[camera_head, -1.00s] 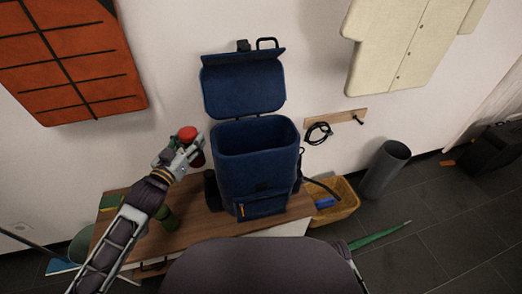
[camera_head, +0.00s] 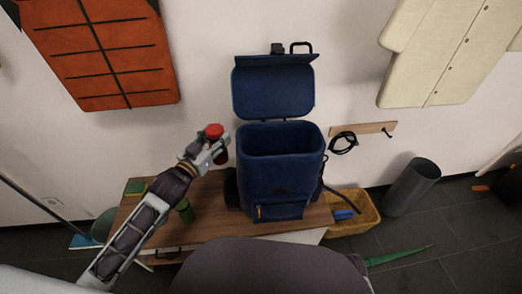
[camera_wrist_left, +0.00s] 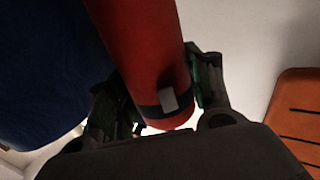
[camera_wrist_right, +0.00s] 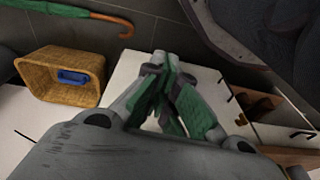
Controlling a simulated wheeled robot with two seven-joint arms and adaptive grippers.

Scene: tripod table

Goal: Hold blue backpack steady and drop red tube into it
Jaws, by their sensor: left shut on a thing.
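The blue backpack (camera_head: 282,185) stands upright on the wooden bench top, its flap (camera_head: 273,92) raised and its top open. My left gripper (camera_head: 217,150) is shut on the red tube (camera_head: 221,156), just left of the backpack opening and near its rim height. In the left wrist view the tube (camera_wrist_left: 145,50) runs between the fingers, with a dark band near its end. The backpack's blue side (camera_wrist_left: 45,70) is beside it there. My right gripper (camera_wrist_right: 168,100) shows only in its wrist view, fingers together and empty, above a white surface.
The bench top (camera_head: 215,220) also carries a green item (camera_head: 185,210). A wicker basket (camera_head: 355,215) and a grey bin (camera_head: 412,187) stand right of the bench. A green umbrella (camera_head: 400,254) lies on the floor. A hook rail (camera_head: 375,129) is on the wall.

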